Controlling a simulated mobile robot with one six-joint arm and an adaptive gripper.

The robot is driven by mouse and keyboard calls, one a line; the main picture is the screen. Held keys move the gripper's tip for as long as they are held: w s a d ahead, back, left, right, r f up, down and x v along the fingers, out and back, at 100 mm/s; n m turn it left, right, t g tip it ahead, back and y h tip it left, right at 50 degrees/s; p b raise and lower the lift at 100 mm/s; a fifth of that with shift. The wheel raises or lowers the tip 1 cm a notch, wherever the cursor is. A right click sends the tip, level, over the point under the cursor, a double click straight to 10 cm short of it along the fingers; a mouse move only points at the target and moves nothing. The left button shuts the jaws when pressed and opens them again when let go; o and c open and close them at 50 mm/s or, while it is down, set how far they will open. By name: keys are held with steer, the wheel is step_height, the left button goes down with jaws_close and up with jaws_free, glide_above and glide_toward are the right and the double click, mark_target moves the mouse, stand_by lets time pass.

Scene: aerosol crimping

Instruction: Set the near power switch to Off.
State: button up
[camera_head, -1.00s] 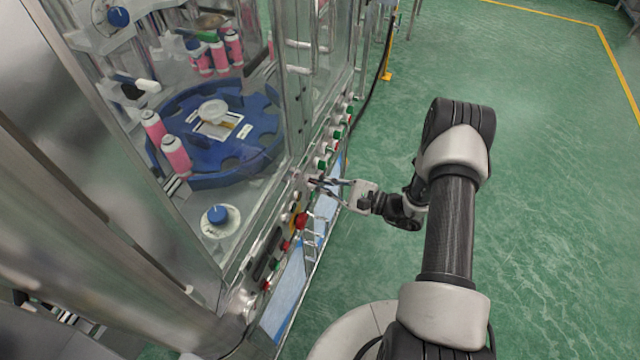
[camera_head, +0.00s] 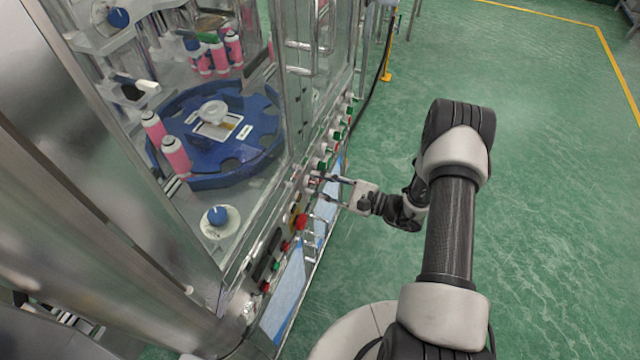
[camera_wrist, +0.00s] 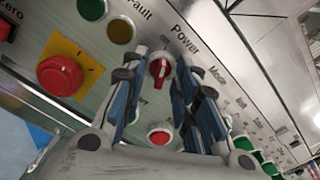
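The power switch (camera_wrist: 160,69), a red rotary knob on a pale round base, sits under the "Power" lettering in the wrist view. Its handle stands roughly upright in that picture, its white mark towards a small label above that looks like "ON". My gripper (camera_wrist: 157,78) is open, with one finger on each side of the knob; gaps show between the fingers and the handle, so contact is not visible. In the head view my gripper (camera_head: 315,188) reaches the control panel from the right, its fingers apart. There the switch is small and largely hidden by the fingers.
A red emergency knob on a yellow plate (camera_wrist: 60,75) lies left of my fingers, and a red button (camera_wrist: 160,134) sits below the switch. Green buttons (camera_wrist: 248,160) are at the right. Glass doors (camera_head: 300,100) rise behind the panel. Green floor (camera_head: 560,200) is open.

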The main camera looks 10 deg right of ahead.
steer(key=v, duration=1.2)
steer(key=s+a+r+n+g+h, duration=0.2)
steer(key=s+a+r+n+g, duration=0.3)
steer(key=r, duration=0.4)
steer(key=s+a+r+n+g+h, duration=0.2)
steer(key=s+a+r+n+g, duration=0.1)
steer(key=a+r+n+g, duration=0.5)
steer(key=s+d+r+n+t+h, duration=0.3)
steer(key=s+r+n+t+h, duration=0.3)
steer(key=s+r+h, duration=0.4)
steer(key=shift+s+d+r+t+h, duration=0.3)
steer(key=shift+s+r+t, duration=0.35)
steer(key=shift+s, duration=0.7)
steer(key=shift+r, duration=0.15)
